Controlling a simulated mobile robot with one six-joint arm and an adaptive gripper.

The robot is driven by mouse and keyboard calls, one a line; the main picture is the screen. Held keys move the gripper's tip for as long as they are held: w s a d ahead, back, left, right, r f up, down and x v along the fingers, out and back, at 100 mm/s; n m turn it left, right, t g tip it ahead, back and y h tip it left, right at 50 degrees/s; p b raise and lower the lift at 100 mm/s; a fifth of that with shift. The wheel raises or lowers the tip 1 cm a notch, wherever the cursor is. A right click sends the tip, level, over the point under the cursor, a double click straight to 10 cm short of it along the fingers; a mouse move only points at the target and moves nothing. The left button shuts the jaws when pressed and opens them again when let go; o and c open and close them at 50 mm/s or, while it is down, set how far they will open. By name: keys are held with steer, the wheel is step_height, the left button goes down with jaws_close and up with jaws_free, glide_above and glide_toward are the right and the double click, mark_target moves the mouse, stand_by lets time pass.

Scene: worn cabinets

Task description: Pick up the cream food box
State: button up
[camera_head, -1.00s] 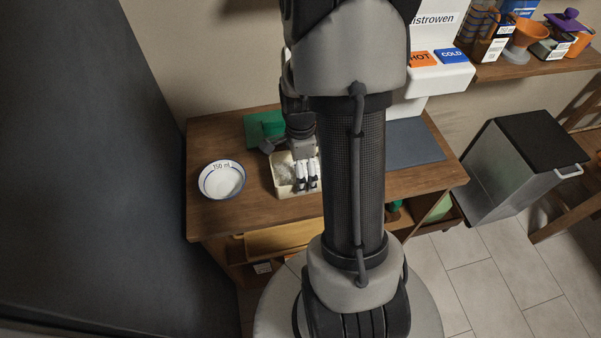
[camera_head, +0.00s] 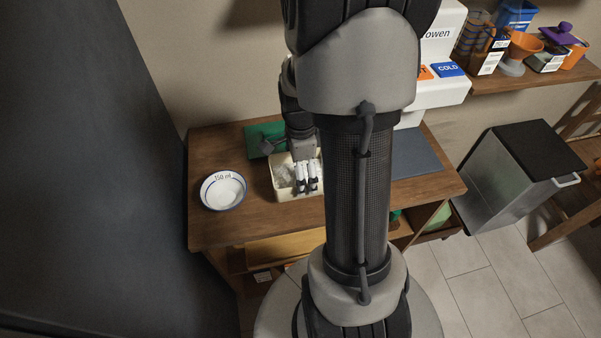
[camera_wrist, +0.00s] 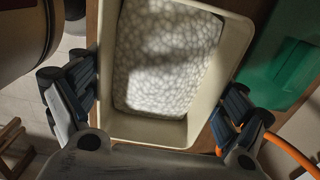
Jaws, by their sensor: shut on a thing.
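The cream food box (camera_head: 279,192) is an open, roughly rectangular tub with white, lumpy contents. It is over the brown wooden cabinet top, right of the bowl; a small gap beneath it is hard to tell. My gripper (camera_head: 307,186) is shut on the box at its near right part in the head view. In the wrist view the box (camera_wrist: 238,42) lies between the two fingers of my gripper (camera_wrist: 152,112), one on each side. My arm hides part of the cabinet top to its right.
A white bowl with a blue rim (camera_head: 223,191) stands left on the cabinet top (camera_head: 245,225). A green object (camera_head: 262,138) lies behind the box. A dark grey mat (camera_head: 415,155), a white dispenser (camera_head: 440,60) and a metal bin (camera_head: 510,175) are to the right.

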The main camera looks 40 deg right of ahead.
step_height(320, 180, up, 16)
steer(key=p, duration=0.5)
stand_by(0.3)
steer(key=shift+w+a, duration=0.1)
steer(key=shift+w, duration=0.05)
stand_by(0.4)
